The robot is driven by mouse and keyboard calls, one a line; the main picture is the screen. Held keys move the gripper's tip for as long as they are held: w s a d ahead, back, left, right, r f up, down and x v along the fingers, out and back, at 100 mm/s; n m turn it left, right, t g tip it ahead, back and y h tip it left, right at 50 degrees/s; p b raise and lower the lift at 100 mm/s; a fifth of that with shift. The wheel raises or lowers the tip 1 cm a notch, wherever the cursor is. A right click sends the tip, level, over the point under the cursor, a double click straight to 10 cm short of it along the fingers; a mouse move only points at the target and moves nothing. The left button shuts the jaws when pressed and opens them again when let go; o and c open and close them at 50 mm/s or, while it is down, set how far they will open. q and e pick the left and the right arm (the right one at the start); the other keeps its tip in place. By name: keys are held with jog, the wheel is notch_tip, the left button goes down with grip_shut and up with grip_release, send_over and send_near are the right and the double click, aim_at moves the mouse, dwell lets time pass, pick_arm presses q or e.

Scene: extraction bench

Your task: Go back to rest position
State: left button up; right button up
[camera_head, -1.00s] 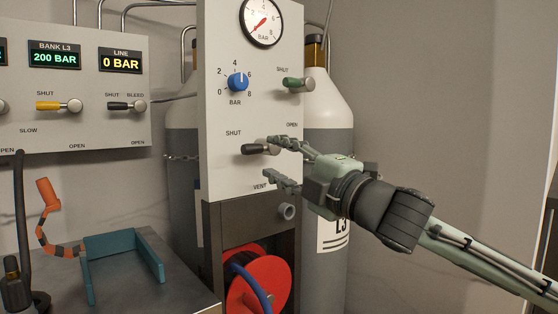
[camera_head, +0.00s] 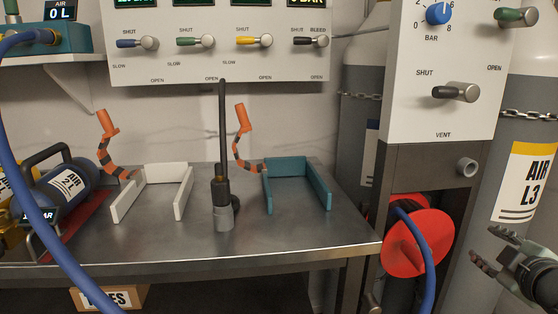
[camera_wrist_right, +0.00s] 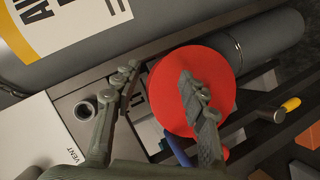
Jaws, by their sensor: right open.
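My right gripper (camera_head: 486,250) is at the lower right of the head view, in front of the grey L3 air cylinder (camera_head: 525,185). Its fingers are spread apart and hold nothing. In the right wrist view the open fingers (camera_wrist_right: 160,95) have the red hose reel (camera_wrist_right: 205,70) behind them. The black-handled shut/vent lever (camera_head: 455,92) on the white panel (camera_head: 420,120) points left towards SHUT, with the gripper well below and right of it. My left gripper is not in view.
A metal bench (camera_head: 290,235) carries a white cradle (camera_head: 150,190), a teal cradle (camera_head: 300,185), a black upright post (camera_head: 222,150) and a blue AIR 2 L cylinder (camera_head: 70,188). A blue hose (camera_head: 28,215) crosses the left. The red reel (camera_head: 415,245) sits beneath the panel.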

jog(key=s+a+f+m+g, duration=0.2)
jog(key=s+f, duration=0.1)
jog(key=f, duration=0.5)
jog(key=s+a+f+m+g+y+p, duration=0.15)
jog(key=s+f, duration=0.25)
jog(key=f, duration=0.4)
jog(key=s+a+f+m+g+h, duration=0.1)
jog(key=s+a+f+g, duration=0.15)
jog(key=f, duration=0.55)
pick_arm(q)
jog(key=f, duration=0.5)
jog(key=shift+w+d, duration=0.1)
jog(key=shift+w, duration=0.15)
pick_arm(e)
jog(key=s+a+f+m+g+y, duration=0.2)
jog(key=s+a+f+g, duration=0.2)
jog(key=s+a+f, duration=0.7)
jog(key=shift+s+a+f+g, duration=0.3)
jog(key=shift+s+f, duration=0.1)
jog(key=shift+f, duration=0.25)
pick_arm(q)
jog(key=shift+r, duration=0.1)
pick_arm(e)
jog(key=shift+m, duration=0.25)
